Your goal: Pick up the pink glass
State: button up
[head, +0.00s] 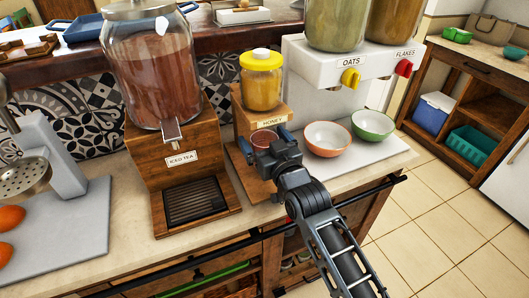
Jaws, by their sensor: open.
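The pink glass (265,137) stands on the wooden base of the honey dispenser (261,80), in front of its "HONEY" label. Only its upper part shows; my gripper hides the lower part. My gripper (263,138) is open, with one blue-tipped finger on the left of the glass and one on the right. I cannot tell whether either finger touches the glass.
An iced tea dispenser (155,75) stands left of the honey dispenser. An orange-rimmed bowl (327,138) and a green-rimmed bowl (373,124) sit close on the right, under the oats and flakes dispensers (350,62). Free counter is narrow.

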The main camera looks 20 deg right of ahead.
jog(key=c, duration=1.3)
jog(key=shift+o, duration=0.2)
jog(key=shift+r, duration=0.1)
